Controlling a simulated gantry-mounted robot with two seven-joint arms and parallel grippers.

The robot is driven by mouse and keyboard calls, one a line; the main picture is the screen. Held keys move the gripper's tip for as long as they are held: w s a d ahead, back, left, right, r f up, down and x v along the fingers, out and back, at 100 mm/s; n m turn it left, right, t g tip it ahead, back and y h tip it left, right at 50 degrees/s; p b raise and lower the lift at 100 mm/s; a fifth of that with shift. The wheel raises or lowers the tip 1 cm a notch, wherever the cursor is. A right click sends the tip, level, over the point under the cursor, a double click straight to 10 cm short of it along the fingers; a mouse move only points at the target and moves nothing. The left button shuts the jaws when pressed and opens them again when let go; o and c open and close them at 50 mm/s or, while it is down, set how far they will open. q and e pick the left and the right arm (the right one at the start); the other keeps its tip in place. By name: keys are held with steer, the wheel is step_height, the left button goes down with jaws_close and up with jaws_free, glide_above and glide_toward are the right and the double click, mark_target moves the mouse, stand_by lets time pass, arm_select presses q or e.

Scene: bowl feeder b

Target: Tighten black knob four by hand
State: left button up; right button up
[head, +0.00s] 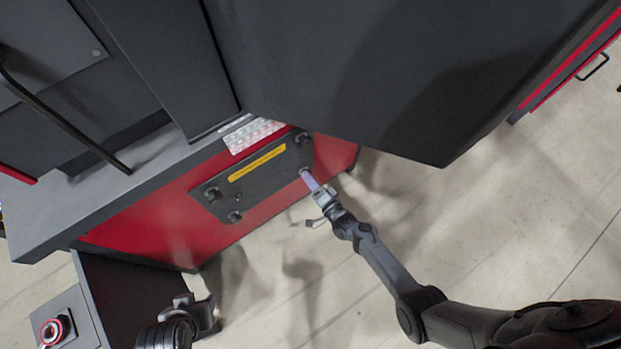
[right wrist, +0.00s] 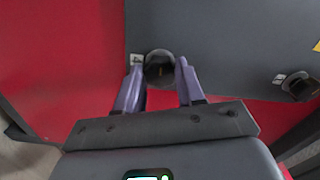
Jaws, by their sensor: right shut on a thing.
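A dark panel (head: 262,193) with a black knob near each corner is set on the red machine front. My right gripper (head: 306,174) is at the panel's lower right corner in the head view. In the right wrist view its two purple fingers (right wrist: 160,72) are shut on a black knob (right wrist: 160,67), one on each side. Other black knobs show at the panel's upper right (head: 300,139), left (head: 212,193) and bottom (head: 235,216). No knob numbers are readable. My left gripper (head: 205,314) is low at the left, away from the panel; its fingers are unclear.
A yellow label (head: 257,162) crosses the panel. A large dark housing (head: 390,70) overhangs above and right, and a grey ledge (head: 110,195) runs at the left. Open floor (head: 440,230) lies right.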

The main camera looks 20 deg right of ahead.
steer(key=m, duration=0.5)
steer(key=shift+r+p, duration=0.1)
steer(key=shift+p, duration=0.3)
steer(key=shift+m, duration=0.3)
steer(key=o, duration=1)
steer(key=shift+o, duration=0.2)
